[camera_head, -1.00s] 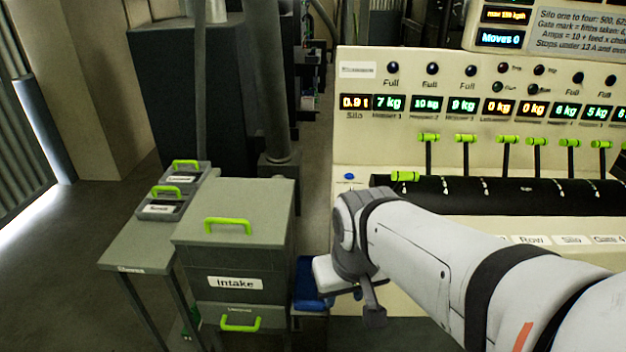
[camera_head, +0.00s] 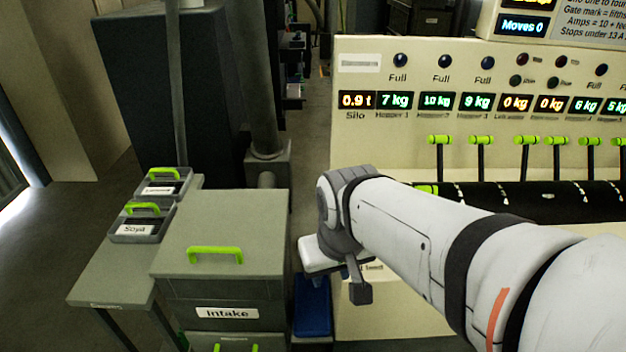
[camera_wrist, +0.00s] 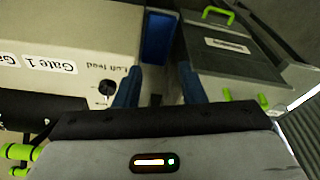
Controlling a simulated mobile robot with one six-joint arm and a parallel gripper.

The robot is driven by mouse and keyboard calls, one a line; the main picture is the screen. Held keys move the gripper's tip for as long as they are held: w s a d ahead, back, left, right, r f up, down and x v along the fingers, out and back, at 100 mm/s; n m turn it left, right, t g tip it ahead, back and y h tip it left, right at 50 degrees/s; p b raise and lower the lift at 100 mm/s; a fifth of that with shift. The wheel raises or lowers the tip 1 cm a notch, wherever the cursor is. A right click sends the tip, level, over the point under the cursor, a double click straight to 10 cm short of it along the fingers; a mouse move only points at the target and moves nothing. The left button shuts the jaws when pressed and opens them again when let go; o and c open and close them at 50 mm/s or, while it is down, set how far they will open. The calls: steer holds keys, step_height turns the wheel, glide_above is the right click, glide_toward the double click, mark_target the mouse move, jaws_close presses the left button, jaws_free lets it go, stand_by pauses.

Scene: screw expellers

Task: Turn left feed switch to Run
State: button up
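The left feed switch (camera_wrist: 106,89) is a small dark round knob on the cream panel, under an upside-down "Left feed" label in the wrist view. I cannot read its setting. My gripper (camera_wrist: 158,78) has two blue fingers spread apart with nothing between them. The knob lies just left of the left finger, apart from it as far as I can tell. In the head view my wrist hangs at the left end of the console (camera_head: 390,320); the fingers and the switch are hidden there.
A grey Intake cabinet (camera_head: 228,285) stands left of the console, with a blue bin (camera_head: 312,305) in the gap. Trays (camera_head: 142,222) sit on a side table. Several green-handled levers (camera_head: 439,139) line the console. A "Gate 1" label (camera_wrist: 50,63) is left of the knob.

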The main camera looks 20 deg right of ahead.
steer(key=shift+o, duration=1.4)
steer(key=shift+w+d+r, duration=0.1)
steer(key=shift+w+d, duration=0.05)
steer(key=shift+w, duration=0.25)
steer(key=shift+o, duration=0.9)
steer(key=w+d+n+g+p, duration=0.1)
steer(key=w+d+n+p, duration=0.1)
steer(key=w+d, duration=0.2)
steer(key=shift+w+r, duration=0.45)
steer(key=shift+w, duration=0.2)
steer(key=w+d+n, duration=0.1)
steer(key=w+d, duration=0.1)
steer(key=w+d+f+n+g+p, duration=0.1)
steer(key=w+d, duration=0.1)
steer(key=d, duration=0.1)
steer(key=w+d+f+n+p, duration=0.1)
steer(key=w+d, duration=0.1)
steer(key=d, duration=0.1)
steer(key=shift+w+f+n+g, duration=0.1)
steer(key=shift+f+n+g, duration=0.05)
steer(key=shift+n+g, duration=0.15)
steer(key=shift+w+d+f+p, duration=0.1)
steer(key=shift+f+p, duration=0.2)
step_height(320, 180, down, 7)
steer(key=shift+f, duration=0.2)
steer(key=shift+c, duration=0.5)
steer(key=c, duration=0.9)
